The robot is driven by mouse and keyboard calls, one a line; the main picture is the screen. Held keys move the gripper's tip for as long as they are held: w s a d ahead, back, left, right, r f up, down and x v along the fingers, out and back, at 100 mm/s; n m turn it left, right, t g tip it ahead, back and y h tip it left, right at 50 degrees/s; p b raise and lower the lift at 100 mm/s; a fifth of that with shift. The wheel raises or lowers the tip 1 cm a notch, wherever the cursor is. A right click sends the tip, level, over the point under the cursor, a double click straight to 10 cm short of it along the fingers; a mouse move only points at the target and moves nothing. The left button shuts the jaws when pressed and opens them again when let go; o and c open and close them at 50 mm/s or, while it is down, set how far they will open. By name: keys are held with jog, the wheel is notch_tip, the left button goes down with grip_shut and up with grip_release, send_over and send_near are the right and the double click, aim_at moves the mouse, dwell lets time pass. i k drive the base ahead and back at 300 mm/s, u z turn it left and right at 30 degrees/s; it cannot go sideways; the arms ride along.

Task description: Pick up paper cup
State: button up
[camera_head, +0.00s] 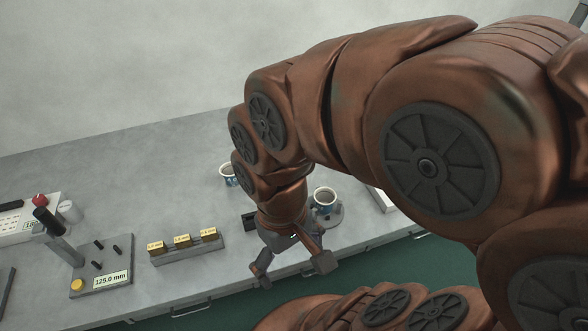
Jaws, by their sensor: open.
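Two paper cups with white rims, blue print and a dark brown inside show in the head view. One cup (325,196) stands upright on a round grey base (335,216), just right of my wrist. The other cup (228,174) stands on the bench left of my wrist, partly hidden by my arm. My gripper (294,273) is open and empty, with its fingers spread apart near the bench's front edge. It is in front of both cups in the picture and apart from them.
A grey holder with several yellow tagged blocks (182,241) stands left of my gripper. Farther left is a device (103,277) labelled 125.0 mm, with a post and pegs. A white panel with a red button (40,199) is at the far left. The bench between the holder and the back wall is clear.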

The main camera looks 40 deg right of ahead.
aim_at(325, 197)
jog(key=z, duration=0.15)
jog(key=k, duration=1.25)
jog(key=u, duration=0.25)
